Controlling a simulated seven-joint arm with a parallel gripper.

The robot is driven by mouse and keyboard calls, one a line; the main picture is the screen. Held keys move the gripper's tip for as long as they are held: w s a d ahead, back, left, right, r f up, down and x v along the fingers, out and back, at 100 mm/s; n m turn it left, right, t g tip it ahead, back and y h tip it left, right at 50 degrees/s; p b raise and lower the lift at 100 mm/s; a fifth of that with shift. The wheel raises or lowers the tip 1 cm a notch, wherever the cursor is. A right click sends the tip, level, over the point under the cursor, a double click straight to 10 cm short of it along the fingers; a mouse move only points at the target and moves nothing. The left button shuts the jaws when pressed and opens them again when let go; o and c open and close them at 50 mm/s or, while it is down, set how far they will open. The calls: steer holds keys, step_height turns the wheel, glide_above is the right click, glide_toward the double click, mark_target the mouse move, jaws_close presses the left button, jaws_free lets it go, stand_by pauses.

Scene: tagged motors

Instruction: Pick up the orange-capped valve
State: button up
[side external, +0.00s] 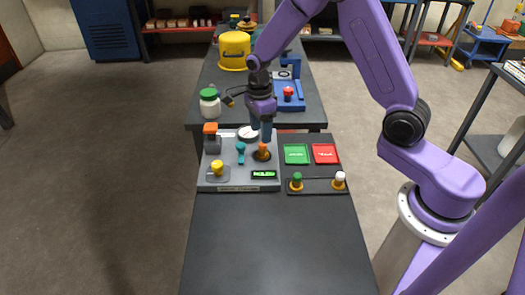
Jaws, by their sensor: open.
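An orange-capped piece (263,149) stands upright on a dark round base on the grey panel (235,187), just below my gripper. It looks like the orange-capped valve. A second orange-topped piece (211,128), with a blockier cap on a grey body, stands at the panel's back left. My gripper (264,138) points down with its jaws open, its fingertips close above or beside the nearer orange cap. I cannot tell whether they touch it. Nothing is seen held.
A yellow knob (217,168), a teal piece (240,149) and a white dial (248,133) crowd the panel. Green (297,154) and red (325,153) plates lie to the right, behind two small knobs. A white bottle (210,107) stands behind. The table's front is clear.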

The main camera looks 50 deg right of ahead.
mark_target(262, 147)
step_height(262, 147, down, 2)
steer(key=shift+f, duration=0.25)
steer(key=shift+d+f, duration=0.25)
steer(key=shift+f, duration=1.05)
steer(key=shift+d+f, duration=0.2)
steer(key=shift+f, duration=1.1)
jaws_close()
